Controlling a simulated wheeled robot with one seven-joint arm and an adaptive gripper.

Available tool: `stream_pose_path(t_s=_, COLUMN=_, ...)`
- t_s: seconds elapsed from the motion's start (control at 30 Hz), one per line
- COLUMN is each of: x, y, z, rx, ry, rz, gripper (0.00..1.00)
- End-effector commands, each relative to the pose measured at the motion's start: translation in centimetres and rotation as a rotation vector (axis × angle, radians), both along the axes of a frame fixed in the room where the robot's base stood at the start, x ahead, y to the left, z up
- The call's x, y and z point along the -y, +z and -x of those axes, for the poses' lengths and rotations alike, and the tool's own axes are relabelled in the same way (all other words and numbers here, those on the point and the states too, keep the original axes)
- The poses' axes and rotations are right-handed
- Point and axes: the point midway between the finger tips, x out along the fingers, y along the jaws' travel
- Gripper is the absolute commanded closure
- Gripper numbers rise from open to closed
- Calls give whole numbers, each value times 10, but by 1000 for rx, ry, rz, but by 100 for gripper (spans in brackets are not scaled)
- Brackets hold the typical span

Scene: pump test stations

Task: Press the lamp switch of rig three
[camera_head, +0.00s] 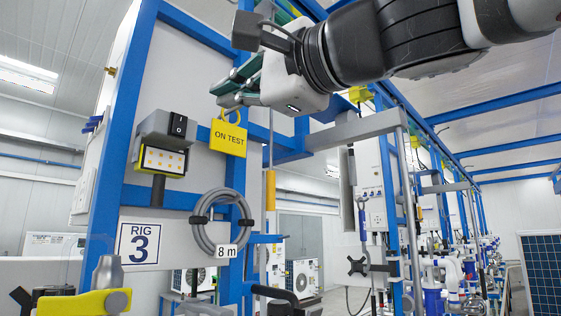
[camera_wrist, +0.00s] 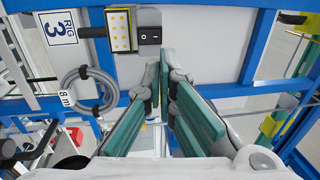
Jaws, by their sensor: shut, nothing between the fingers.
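The lamp switch (camera_head: 178,125) is a black rocker on a grey housing, on the blue-framed panel at the left of the head view. It also shows in the wrist view (camera_wrist: 149,35), at top centre. A "RIG 3" sign (camera_head: 139,244) hangs lower on the frame. My gripper (camera_head: 221,95) is shut and empty, up and to the right of the switch, apart from it. In the wrist view my fingertips (camera_wrist: 159,64) appear slightly below and right of the switch.
A yellow "ON TEST" tag (camera_head: 228,138) hangs right of the lamp, below my fingers. A grey coiled cable (camera_head: 220,222) with an "8 m" label hangs lower. Blue frame bars cross around the panel. A grey horizontal bar (camera_head: 355,130) stands to the right.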

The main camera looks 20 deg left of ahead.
Motion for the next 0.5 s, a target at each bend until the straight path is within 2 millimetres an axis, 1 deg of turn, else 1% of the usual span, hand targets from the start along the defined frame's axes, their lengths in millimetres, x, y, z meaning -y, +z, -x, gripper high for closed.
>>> stream_pose_path(t_s=0.03, x=-9, y=2, z=-3, rx=-3, ry=2, rz=2, gripper=100)
stream_pose_path(t_s=0.3, x=-55, y=9, z=-26, rx=-2, ry=2, rz=2, gripper=100)
stream_pose_path(t_s=0.5, x=-84, y=14, z=-41, rx=-2, ry=1, rz=2, gripper=100)
